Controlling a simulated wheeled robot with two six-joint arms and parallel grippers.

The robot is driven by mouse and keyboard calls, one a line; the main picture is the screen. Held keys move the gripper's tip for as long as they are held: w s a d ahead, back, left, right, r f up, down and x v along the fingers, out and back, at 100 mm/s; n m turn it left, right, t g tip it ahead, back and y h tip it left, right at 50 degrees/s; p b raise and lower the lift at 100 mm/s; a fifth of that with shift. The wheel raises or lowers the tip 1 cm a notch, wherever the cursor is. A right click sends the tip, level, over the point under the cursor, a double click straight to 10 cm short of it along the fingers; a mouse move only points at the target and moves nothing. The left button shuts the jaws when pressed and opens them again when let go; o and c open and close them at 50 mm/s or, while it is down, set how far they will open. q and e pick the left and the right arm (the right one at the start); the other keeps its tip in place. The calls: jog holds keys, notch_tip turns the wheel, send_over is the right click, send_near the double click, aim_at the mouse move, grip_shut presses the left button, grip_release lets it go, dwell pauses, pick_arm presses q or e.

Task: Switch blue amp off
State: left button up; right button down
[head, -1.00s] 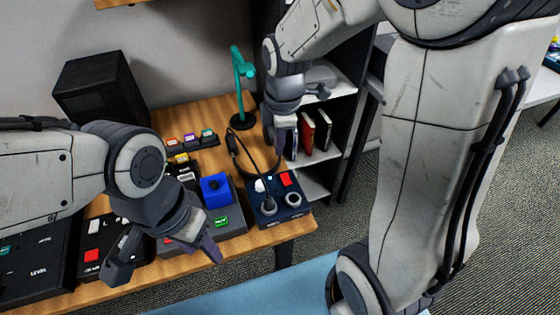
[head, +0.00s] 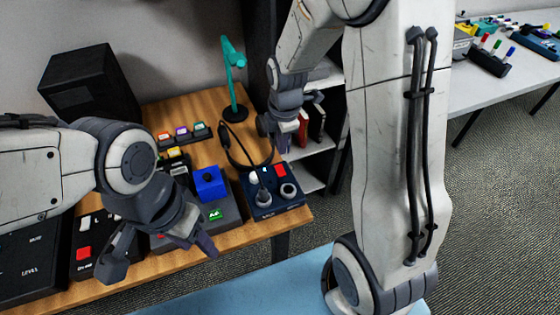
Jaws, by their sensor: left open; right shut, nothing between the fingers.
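The blue amp (head: 275,207) is a dark blue box near the right front corner of the wooden desk. Its top carries a red switch (head: 280,171), a white knob or switch, and two round grey-ringed sockets, with a dark cable plugged into one. My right gripper (head: 281,142) is shut and empty above and behind the amp, beside the shelf; its arm hides part of the shelf. My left gripper (head: 165,256) is open and empty over the desk's front edge, left of the amp, in front of a grey box with a blue block (head: 209,183) and a green label.
A teal lamp (head: 233,75) stands at the back of the desk, with a black speaker (head: 92,85) to its left. Black panels with switches (head: 83,253) lie at the left. Small coloured keys (head: 182,131) sit mid-desk. A side table (head: 510,85) stands at the right.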

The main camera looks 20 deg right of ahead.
aim_at(279, 167)
pick_arm(q)
jog(key=shift+f, duration=0.25)
pick_arm(e)
jog(key=f, duration=0.5)
jog(key=w+f, duration=0.1)
jog(key=f, duration=0.1)
jog(key=shift+f, duration=0.3)
pick_arm(q)
jog(key=shift+r, duration=0.1)
pick_arm(e)
jog(key=shift+a, duration=0.1)
